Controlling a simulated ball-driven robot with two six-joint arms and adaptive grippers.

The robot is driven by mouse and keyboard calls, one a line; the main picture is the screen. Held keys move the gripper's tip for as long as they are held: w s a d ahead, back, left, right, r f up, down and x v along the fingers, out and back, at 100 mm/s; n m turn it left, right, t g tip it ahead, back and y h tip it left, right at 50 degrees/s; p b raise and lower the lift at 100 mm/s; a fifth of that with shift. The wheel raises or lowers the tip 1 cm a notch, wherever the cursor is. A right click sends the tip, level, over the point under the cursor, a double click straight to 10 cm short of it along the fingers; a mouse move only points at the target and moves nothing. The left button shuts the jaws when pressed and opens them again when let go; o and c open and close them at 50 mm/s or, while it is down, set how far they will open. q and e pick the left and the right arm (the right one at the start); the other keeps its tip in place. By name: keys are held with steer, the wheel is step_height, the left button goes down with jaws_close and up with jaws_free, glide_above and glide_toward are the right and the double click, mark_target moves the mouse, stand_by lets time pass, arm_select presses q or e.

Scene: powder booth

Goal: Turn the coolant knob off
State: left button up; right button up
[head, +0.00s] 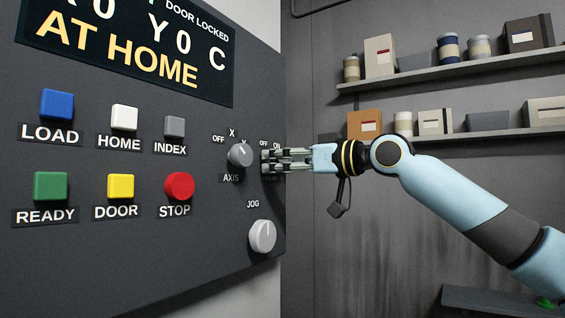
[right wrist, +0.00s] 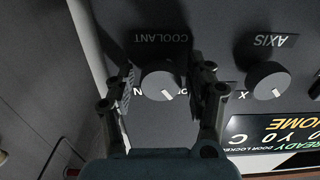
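The coolant knob (right wrist: 160,82) is a grey round knob under the word COOLANT, which appears upside down in the right wrist view. Its white mark points to the lower right there, away from the N at its left; lettering on its right is partly hidden. My right gripper (right wrist: 162,84) is open, with one finger on each side of the knob and small gaps showing. In the head view my right gripper (head: 266,161) is at the panel's right edge and hides the knob below the OFF and ON labels. My left gripper is out of view.
The axis knob (head: 240,155) is close beside my right gripper. The jog knob (head: 262,236) is below. Several buttons, including a red STOP button (head: 179,187), are further left on the dark panel (head: 120,265). Shelves (head: 460,72) with boxes line the back wall.

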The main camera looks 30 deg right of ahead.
mark_target(271, 115)
steer(key=shift+o, duration=0.5)
steer(key=shift+r, duration=0.15)
step_height(271, 115, up, 10)
steer(key=shift+f, duration=0.1)
steer(key=shift+f, duration=0.1)
stand_by(0.4)
